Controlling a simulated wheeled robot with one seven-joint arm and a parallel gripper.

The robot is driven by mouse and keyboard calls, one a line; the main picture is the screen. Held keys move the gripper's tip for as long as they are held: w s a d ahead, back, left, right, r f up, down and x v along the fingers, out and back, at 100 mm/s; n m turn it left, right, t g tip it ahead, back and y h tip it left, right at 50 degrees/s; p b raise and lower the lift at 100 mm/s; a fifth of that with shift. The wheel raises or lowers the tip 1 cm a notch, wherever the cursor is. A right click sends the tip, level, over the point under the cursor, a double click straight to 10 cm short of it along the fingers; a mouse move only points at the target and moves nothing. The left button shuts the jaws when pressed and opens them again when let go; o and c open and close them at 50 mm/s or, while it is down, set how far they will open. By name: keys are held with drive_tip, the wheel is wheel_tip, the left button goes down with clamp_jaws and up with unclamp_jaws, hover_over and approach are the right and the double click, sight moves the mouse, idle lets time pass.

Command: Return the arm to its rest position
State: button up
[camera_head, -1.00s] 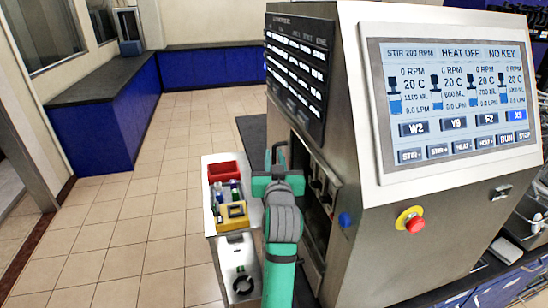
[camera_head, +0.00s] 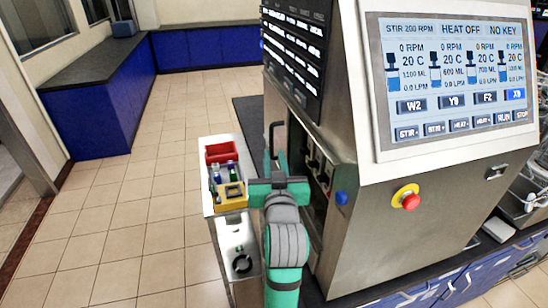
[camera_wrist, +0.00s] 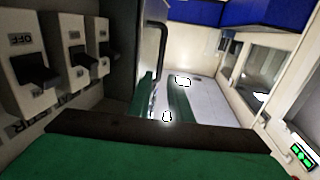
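My green and grey arm (camera_head: 287,240) rises from the bottom of the head view, in front of the steel machine's open left side. My gripper (camera_head: 275,162) points away from the camera, just left of the switch recess. In the wrist view the two green fingers of my gripper (camera_wrist: 164,98) stand apart with a pale gap between them, and nothing shows between them. The black door handle (camera_wrist: 161,48) is beyond the fingers. It also shows in the head view (camera_head: 272,135), partly behind my gripper.
The steel machine (camera_head: 400,240) with its screen (camera_head: 455,85) and red stop button (camera_head: 410,202) fills the right. Black switches (camera_wrist: 80,58) are left in the wrist view. A narrow side table (camera_head: 237,225) with red (camera_head: 222,152) and yellow bins (camera_head: 231,197) stands left of my arm. Tiled floor beyond is clear.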

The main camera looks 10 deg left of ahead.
drive_tip(key=s+d+f+h, duration=0.1)
drive_tip(key=s+d+f, duration=0.1)
drive_tip(key=s+f, duration=0.5)
drive_tip(key=s+d+f+m+g, duration=0.1)
drive_tip(key=s+f, duration=0.2)
drive_tip(key=f, duration=0.7)
drive_tip(key=s+d+f+h, duration=0.1)
drive_tip(key=s+d+f, duration=0.1)
drive_tip(key=s+f, duration=0.5)
drive_tip(key=s+d+f, duration=0.1)
drive_tip(key=s+f, duration=0.3)
drive_tip(key=s, duration=1.1)
drive_tip(key=s+d+f+m+g+h, duration=0.1)
drive_tip(key=s+f, duration=0.3)
drive_tip(key=s, duration=1)
drive_tip(key=shift+s, duration=0.35)
drive_tip(key=shift+w, duration=0.1)
